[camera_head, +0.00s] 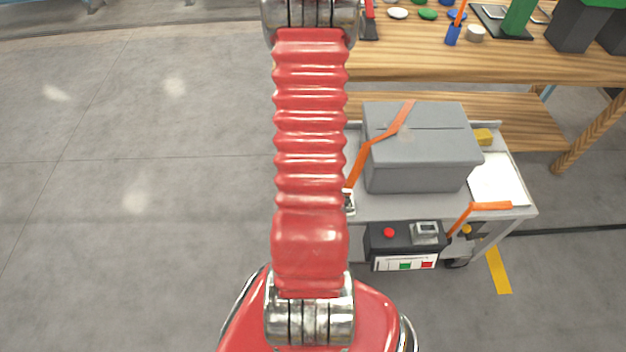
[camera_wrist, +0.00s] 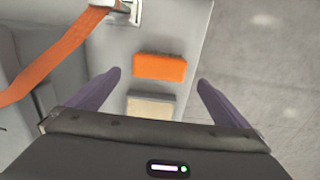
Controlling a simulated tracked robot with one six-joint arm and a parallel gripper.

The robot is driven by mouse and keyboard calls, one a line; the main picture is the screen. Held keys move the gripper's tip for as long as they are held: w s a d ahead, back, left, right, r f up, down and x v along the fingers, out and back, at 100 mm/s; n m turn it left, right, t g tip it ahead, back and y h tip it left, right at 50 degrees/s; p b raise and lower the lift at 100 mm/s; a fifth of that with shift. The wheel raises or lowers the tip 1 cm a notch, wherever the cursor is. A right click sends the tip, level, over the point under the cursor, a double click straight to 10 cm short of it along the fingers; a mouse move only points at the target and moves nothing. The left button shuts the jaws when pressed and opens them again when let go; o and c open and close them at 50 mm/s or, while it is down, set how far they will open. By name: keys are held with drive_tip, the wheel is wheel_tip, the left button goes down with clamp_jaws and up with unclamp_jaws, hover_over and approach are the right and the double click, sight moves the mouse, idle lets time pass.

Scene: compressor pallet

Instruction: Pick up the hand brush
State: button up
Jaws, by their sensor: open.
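In the wrist view, an orange block (camera_wrist: 160,67) with a brownish far edge lies on a light grey surface. Just nearer to me lies a tan block (camera_wrist: 152,107) with a grey far edge, partly covered by my gripper's body. I cannot tell for sure which of the two is the hand brush. My gripper (camera_wrist: 158,77) is open, with one purple finger on each side of the blocks and nothing held. The orange block lies between and slightly beyond the fingertips. In the head view, my arm hides the gripper and both blocks.
A grey cart (camera_head: 400,206) carries a large grey box (camera_head: 420,150) crossed by an orange strap (camera_head: 362,160). The strap and a metal buckle (camera_wrist: 128,10) are close on the left in the wrist view. A wooden workbench (camera_head: 480,65) stands behind. Open floor (camera_head: 130,180) lies left.

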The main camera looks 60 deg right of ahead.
drive_tip(key=shift+f, duration=1.85)
drive_tip(key=shift+f, duration=0.1)
drive_tip(key=shift+s+f, duration=0.1)
drive_tip(key=shift+f, duration=2.4)
drive_tip(key=shift+c, duration=0.5)
drive_tip(key=c, duration=1)
drive_tip(key=shift+r, duration=0.15)
wheel_tip(320, 180, up, 10)
drive_tip(key=shift+f, duration=0.1)
